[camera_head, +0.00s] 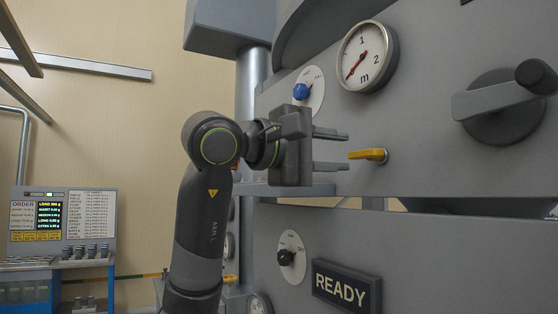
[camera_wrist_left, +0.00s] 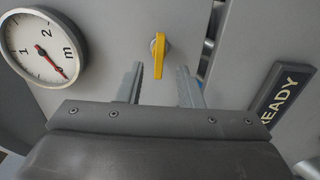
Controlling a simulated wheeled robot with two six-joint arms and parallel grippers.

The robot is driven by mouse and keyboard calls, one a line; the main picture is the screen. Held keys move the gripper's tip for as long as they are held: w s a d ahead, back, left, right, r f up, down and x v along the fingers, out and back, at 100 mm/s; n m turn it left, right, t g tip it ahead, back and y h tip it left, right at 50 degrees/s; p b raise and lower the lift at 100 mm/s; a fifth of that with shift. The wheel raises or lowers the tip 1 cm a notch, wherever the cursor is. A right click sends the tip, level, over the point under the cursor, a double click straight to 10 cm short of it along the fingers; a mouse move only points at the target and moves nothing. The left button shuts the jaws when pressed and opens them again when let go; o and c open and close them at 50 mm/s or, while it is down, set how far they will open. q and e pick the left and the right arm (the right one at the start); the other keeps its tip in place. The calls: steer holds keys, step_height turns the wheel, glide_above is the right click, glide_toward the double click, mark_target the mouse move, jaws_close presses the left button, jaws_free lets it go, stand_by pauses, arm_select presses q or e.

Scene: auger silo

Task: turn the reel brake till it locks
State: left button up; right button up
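A small yellow lever (camera_head: 366,155), which I take to be the reel brake, sits on the grey panel below the round gauge. It lies about level in the head view. My left gripper (camera_head: 346,151) is open and empty just left of the lever, its fingers pointing at the panel. In the left wrist view the yellow lever (camera_wrist_left: 159,57) shows between and beyond the two open fingertips, with no visible contact. My right gripper is not in view.
The gauge (camera_head: 367,57) marked m is above the lever. A large grey crank (camera_head: 500,104) is to the right. A blue knob (camera_head: 301,91) is behind the gripper's upper side. A black knob (camera_head: 286,257) and a READY sign (camera_head: 347,290) are below.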

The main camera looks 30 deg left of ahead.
arm_select(q)
steer(key=b+v, duration=0.3)
steer(key=v, duration=0.8)
steer(key=shift+s, duration=0.2)
